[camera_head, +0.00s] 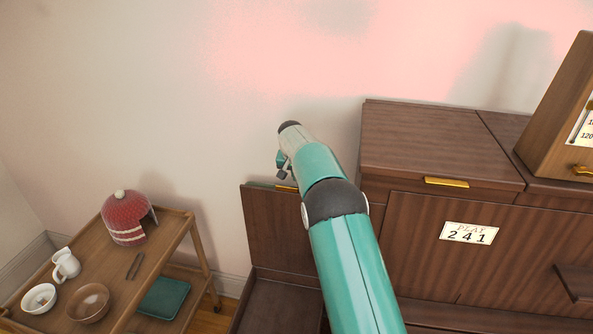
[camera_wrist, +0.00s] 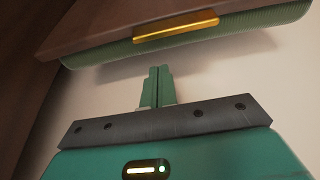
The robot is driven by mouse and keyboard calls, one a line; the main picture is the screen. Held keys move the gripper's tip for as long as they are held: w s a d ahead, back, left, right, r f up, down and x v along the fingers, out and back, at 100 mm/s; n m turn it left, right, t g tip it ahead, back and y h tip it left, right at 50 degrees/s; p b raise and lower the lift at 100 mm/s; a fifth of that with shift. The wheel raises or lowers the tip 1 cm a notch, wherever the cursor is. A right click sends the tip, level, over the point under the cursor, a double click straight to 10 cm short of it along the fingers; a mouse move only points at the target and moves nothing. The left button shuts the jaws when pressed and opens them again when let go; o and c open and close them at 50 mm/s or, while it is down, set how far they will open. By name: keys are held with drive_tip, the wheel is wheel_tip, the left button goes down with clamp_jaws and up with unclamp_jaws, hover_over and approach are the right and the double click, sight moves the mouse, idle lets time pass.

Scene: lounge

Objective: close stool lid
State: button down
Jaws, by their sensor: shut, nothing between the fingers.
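The stool (camera_head: 280,306) is low and brown, left of the large wooden cabinet. Its lid (camera_head: 268,222) stands open, raised upright near the wall, with a green edge and a gold handle (camera_head: 287,188). In the wrist view the lid's brown edge, gold handle (camera_wrist: 176,25) and green ribbed padding (camera_wrist: 220,33) cross the top. My gripper (camera_head: 282,168) is above the lid's top edge in the head view, partly hidden by my arm. In the wrist view its green fingers (camera_wrist: 160,75) are together and empty, just short of the padding, with a visible gap.
The wooden cabinet (camera_head: 440,155) stands close on the right, with a gold handle and a "PLAY 241" card. A wooden trolley (camera_head: 110,262) at left holds a red dome, mug and bowls. The pale wall is close behind the lid.

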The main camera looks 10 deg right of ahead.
sight(294, 191)
drive_tip(key=shift+s+a+f, duration=0.1)
drive_tip(key=shift+s+a, duration=0.2)
drive_tip(key=shift+s, duration=0.4)
drive_tip(key=shift+s+a+f, duration=0.1)
drive_tip(key=shift+s+a, duration=0.15)
drive_tip(key=shift+s, duration=0.4)
drive_tip(key=shift+r, duration=0.15)
drive_tip(key=shift+s+a, duration=0.1)
drive_tip(key=shift+s, duration=0.05)
